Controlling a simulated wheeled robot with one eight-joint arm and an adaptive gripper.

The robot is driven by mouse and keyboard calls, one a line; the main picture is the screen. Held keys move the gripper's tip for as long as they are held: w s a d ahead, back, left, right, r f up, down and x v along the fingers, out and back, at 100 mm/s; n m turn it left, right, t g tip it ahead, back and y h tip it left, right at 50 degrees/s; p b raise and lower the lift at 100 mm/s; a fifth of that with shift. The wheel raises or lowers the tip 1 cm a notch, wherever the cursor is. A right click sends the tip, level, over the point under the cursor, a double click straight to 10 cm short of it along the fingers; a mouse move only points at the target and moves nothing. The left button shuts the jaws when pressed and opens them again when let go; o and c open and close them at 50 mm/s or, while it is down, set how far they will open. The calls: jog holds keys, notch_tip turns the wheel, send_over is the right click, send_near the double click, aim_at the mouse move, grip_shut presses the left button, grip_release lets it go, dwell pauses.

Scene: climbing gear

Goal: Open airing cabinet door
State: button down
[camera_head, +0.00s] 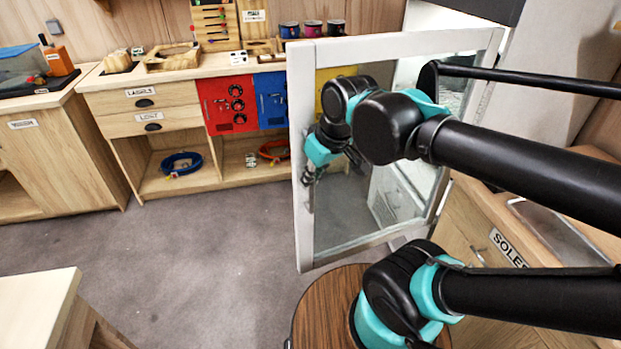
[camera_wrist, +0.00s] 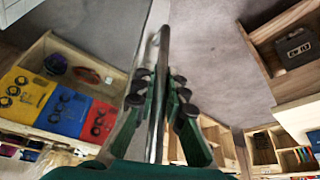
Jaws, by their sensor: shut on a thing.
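The airing cabinet door (camera_head: 293,130) is a white frame around a clear glass pane, and it stands swung out into the room. Its right edge is near the pale cabinet body on the right. My gripper (camera_head: 311,178) is at the left, free edge of the door, partly hidden by my own arm in the head view. In the wrist view my gripper (camera_wrist: 161,100) has its dark-padded fingers on both sides of a slim grey bar, the door handle (camera_wrist: 158,60), and is shut on it. The cabinet's inside is mostly hidden behind the door and my arm.
A wooden bench (camera_head: 150,98) with drawers and red, blue and yellow panels stands behind the door. A round brown wooden top (camera_head: 318,300) is below the door. A pale table corner (camera_head: 35,305) is at lower left. Grey floor (camera_head: 210,255) lies clear between them.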

jog(key=c, duration=1.6)
grip_release()
jog(key=shift+o, duration=0.2)
jog(key=shift+r, duration=0.1)
jog(key=v, duration=1.2)
